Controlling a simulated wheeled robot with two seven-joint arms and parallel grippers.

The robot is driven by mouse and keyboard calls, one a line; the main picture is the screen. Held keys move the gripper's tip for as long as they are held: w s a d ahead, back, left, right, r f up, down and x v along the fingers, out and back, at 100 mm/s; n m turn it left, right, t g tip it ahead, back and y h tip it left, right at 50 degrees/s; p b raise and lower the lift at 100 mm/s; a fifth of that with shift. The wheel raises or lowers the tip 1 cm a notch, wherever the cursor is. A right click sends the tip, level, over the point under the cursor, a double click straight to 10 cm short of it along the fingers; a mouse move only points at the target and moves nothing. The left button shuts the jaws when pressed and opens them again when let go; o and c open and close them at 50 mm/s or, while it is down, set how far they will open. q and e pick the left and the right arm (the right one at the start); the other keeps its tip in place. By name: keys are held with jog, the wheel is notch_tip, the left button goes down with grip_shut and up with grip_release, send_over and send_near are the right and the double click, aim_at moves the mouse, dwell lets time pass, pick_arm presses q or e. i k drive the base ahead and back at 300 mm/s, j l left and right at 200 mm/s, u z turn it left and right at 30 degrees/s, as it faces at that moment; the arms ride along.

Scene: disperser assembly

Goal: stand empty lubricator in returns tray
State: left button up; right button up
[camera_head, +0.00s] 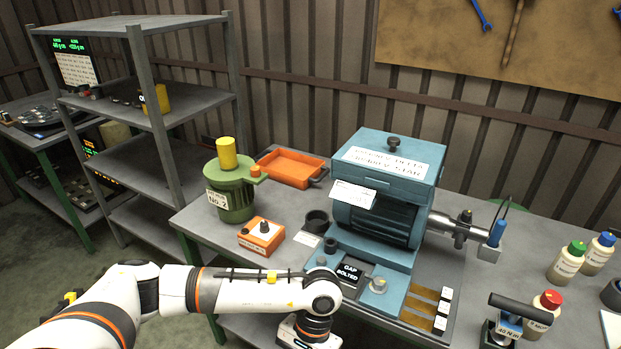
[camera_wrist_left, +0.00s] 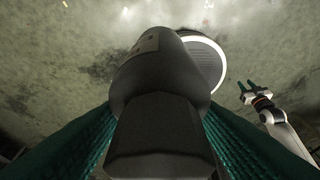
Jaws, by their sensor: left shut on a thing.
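The orange returns tray (camera_head: 291,168) lies at the back left of the bench, and its visible inside looks empty. A yellow cylinder (camera_head: 227,153), which looks like a lubricator, stands upright on the green No. 2 unit (camera_head: 231,190). In the left wrist view my left gripper (camera_wrist_left: 158,112) is shut on a dark grey rounded thing (camera_wrist_left: 160,75) with a blocky near end. I cannot tell whether this is the lubricator. My right gripper (camera_wrist_left: 256,92) shows small in the wrist view, fingers apart and empty.
A blue machine (camera_head: 385,190) fills the bench middle. An orange box with a black knob (camera_head: 262,235) and a black cup (camera_head: 317,221) stand before the tray. Another yellow cylinder (camera_head: 157,99) is on the grey shelf. Bottles (camera_head: 567,262) and a torque tool (camera_head: 510,325) stand at right.

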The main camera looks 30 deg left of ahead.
aim_at(290, 172)
jog(key=j+z, duration=0.4)
jog(key=j, duration=0.25)
jog(key=k+j+z, duration=0.15)
jog(key=j+z, duration=0.25)
jog(key=j, duration=0.15)
